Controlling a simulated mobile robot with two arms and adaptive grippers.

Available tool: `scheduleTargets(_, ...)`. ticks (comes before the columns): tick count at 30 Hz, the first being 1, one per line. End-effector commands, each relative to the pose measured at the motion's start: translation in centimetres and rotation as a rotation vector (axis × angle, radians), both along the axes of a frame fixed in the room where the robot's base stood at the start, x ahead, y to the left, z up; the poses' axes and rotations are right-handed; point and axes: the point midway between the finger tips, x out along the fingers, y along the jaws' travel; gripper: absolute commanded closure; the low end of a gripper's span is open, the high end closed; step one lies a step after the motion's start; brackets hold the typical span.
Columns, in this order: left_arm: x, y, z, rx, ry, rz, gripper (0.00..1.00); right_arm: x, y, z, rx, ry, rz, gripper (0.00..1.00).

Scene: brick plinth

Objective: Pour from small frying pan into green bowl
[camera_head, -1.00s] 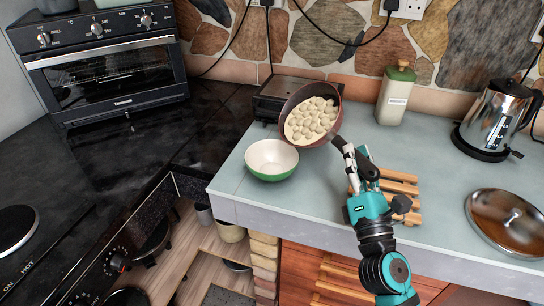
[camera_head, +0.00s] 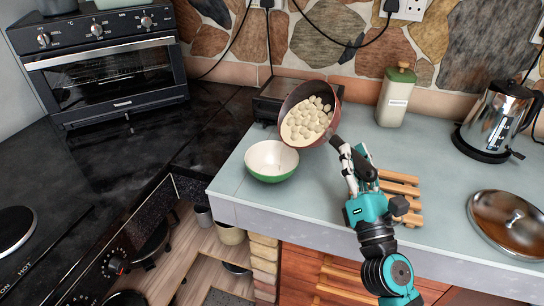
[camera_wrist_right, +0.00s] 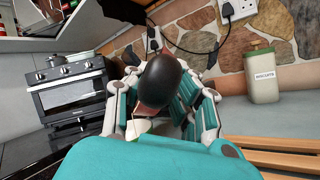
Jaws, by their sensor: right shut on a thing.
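The small frying pan (camera_head: 333,107) is brown with a dark handle and holds many pale round pieces in a cream liquid (camera_head: 305,121). It is tilted steeply to the left, its lower rim above and just right of the green bowl (camera_head: 270,175). The bowl is white inside and stands upright on the counter near its left corner; it looks empty. My right gripper (camera_head: 352,155) is shut on the pan's handle, and the wrist view shows the dark handle end (camera_wrist_right: 163,82) between the fingers. My left gripper is not in view.
A wooden slatted trivet (camera_head: 402,186) lies under my right arm. A toaster (camera_head: 270,98) is behind the pan, an oven (camera_head: 105,75) at the left.

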Motion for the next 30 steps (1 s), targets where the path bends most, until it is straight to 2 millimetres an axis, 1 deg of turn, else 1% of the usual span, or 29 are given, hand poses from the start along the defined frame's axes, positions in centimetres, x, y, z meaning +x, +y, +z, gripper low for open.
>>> scheduleTargets(1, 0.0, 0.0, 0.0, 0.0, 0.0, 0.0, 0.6, -0.1, 0.0, 0.3, -0.006, -0.008, 0.0, 1.0)
scheduleTargets(10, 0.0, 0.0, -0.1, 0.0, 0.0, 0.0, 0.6, -0.2, 0.3, 0.5, -0.039, -0.025, 0.0, 1.0)
scheduleTargets(30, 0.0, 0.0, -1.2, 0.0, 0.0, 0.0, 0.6, -0.4, 0.8, 0.0, -0.107, -0.056, -0.002, 1.0)
